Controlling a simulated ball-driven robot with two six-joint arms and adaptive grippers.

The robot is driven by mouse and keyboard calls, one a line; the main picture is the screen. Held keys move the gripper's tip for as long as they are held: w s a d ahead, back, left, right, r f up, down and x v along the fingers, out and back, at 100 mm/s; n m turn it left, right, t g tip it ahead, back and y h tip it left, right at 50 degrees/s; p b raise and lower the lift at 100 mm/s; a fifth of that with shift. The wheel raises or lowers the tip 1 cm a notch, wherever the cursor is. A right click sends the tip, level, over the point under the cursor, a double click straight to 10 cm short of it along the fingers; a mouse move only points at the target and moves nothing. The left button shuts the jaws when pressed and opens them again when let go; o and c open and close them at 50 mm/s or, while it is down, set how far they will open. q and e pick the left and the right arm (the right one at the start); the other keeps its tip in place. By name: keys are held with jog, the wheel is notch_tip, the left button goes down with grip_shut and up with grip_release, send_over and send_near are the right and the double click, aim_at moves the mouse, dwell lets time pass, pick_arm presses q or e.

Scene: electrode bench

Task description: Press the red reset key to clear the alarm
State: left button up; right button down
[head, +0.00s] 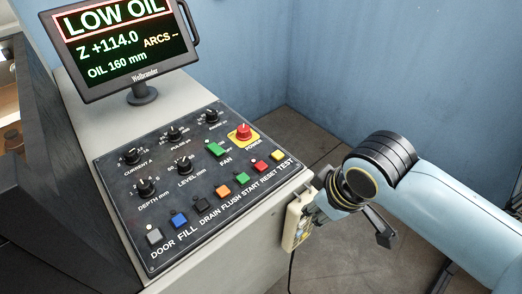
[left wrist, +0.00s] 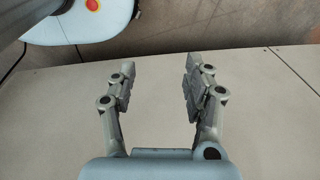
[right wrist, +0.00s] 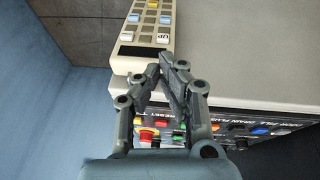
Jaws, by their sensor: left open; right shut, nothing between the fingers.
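The red reset key (head: 261,166) is on the black control panel (head: 125,187) in the head view, between the green START key (head: 242,178) and the yellow TEST key (head: 277,155). The monitor (head: 130,75) shows LOW OIL in a red frame. My right gripper (right wrist: 160,66) is shut and empty. In the head view it is beyond the panel's right edge, beside the bench and apart from the red key; its fingers are partly hidden there. The panel shows behind the fingers in the right wrist view (right wrist: 235,138). My left gripper (left wrist: 160,66) is open and empty above a pale surface.
A beige pendant with keys (head: 297,225) hangs on the bench's right side, close to my right gripper; it also shows in the right wrist view (right wrist: 126,52). The red POWER knob (head: 243,131) stands up behind the key row. Blue walls enclose the far side.

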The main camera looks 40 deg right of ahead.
jog(key=w+a+r+n+t+p, duration=0.1)
jog(key=w+r+n+p, duration=0.2)
jog(key=r, duration=0.6)
notch_tip(320, 180, up, 4)
jog(key=n+t+y, duration=0.3)
jog(key=n+t, duration=0.1)
jog(key=n, duration=0.3)
send_over(259, 167)
jog(key=shift+f, duration=0.2)
jog(key=shift+f, duration=0.1)
notch_tip(259, 167, down, 8)
jog(key=b, duration=0.6)
jog(key=shift+r+b, duration=0.2)
jog(key=shift+b, duration=0.2)
jog(key=shift+f, duration=0.5)
jog(key=shift+f+b, duration=0.15)
jog(key=shift+b, duration=0.15)
jog(key=shift+f, duration=0.3)
